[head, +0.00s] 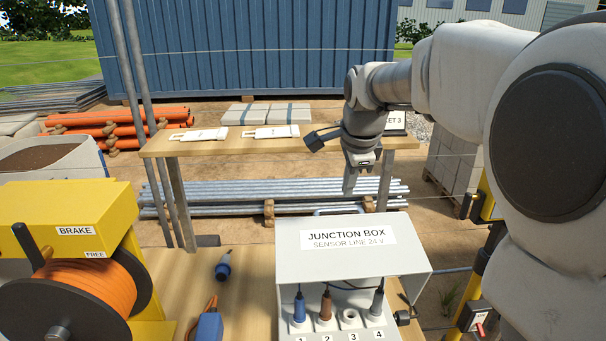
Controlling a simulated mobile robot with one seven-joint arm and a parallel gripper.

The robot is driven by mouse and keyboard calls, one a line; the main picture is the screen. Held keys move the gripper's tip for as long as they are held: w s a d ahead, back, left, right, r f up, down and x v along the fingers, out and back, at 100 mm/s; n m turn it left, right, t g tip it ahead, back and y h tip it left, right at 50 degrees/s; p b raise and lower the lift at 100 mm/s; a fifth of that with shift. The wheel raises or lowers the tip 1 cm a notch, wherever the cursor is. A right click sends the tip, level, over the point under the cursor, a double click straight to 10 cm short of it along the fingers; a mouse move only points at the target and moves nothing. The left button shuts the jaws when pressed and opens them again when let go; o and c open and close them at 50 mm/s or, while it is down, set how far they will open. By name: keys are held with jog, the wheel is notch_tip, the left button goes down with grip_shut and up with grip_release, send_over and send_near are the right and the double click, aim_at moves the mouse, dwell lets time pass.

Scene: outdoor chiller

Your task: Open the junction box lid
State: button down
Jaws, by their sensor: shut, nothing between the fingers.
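The junction box is white, at the bottom centre of the head view. Its lid (350,261), labelled "JUNCTION BOX SENSOR LINE 24 V", slopes over the box; I cannot tell whether it is partly raised. A handle (335,211) shows at its far edge. Below the near edge is a numbered socket row (351,329). My gripper (349,188) is shut and empty, pointing down, above the far edge in the picture; contact is not visible.
An orange cable reel (75,290) with a yellow brake housing stands at left. A loose blue connector (223,267) lies on the wooden bench (180,268). A wooden shelf (230,146) with white tags crosses behind, near my arm. Yellow posts stand at right.

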aim_at(343, 210)
jog(key=shift+w+d+f+m, duration=0.25)
jog(key=shift+w+f+m, duration=0.1)
jog(key=shift+w+m, duration=0.25)
jog(key=p+x, duration=0.1)
jog(key=x, duration=0.9)
jog(key=shift+r, duration=0.1)
jog(key=w, duration=0.4)
jog(key=shift+w, duration=0.4)
jog(key=shift+r, duration=0.1)
